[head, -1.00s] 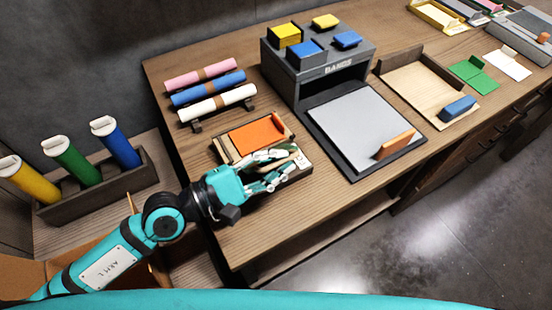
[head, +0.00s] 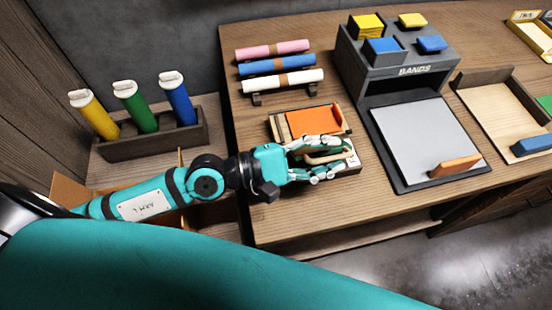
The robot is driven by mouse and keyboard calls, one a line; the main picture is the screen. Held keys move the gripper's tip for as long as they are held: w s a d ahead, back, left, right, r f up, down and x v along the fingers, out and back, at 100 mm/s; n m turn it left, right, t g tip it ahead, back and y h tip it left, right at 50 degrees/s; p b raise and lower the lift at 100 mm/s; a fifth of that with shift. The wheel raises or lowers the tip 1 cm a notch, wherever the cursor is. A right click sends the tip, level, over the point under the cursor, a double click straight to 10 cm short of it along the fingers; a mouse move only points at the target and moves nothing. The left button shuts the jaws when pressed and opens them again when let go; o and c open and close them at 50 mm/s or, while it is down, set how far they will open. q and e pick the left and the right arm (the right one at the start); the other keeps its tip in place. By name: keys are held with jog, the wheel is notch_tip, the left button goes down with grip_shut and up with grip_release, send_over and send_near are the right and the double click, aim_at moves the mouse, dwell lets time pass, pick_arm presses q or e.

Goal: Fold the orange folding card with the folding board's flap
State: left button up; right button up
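The orange folding card (head: 313,121) lies flat on the folding board (head: 277,128), a small wooden board with a raised edge on its right, in the middle of the head view. My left gripper (head: 333,160) is at the board's near side, its fingers around a beige bar that seems to be part of the flap. The fingers hide most of the bar and the board's near edge, and I cannot tell whether they are closed on it. The near edge of the card is partly behind the fingers. My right gripper is out of view.
A rack of pink, blue and white rolls (head: 282,83) stands behind the board. The grey bands box (head: 400,70) and grey pad (head: 425,135) are to its right. Table in front of the board is clear.

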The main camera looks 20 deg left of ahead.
pick_arm(q)
jog(key=shift+s+a+f, duration=0.25)
jog(key=shift+s+a, duration=0.1)
jog(key=shift+a, duration=0.05)
jog(key=v, duration=1.1)
jog(key=shift+r, duration=0.15)
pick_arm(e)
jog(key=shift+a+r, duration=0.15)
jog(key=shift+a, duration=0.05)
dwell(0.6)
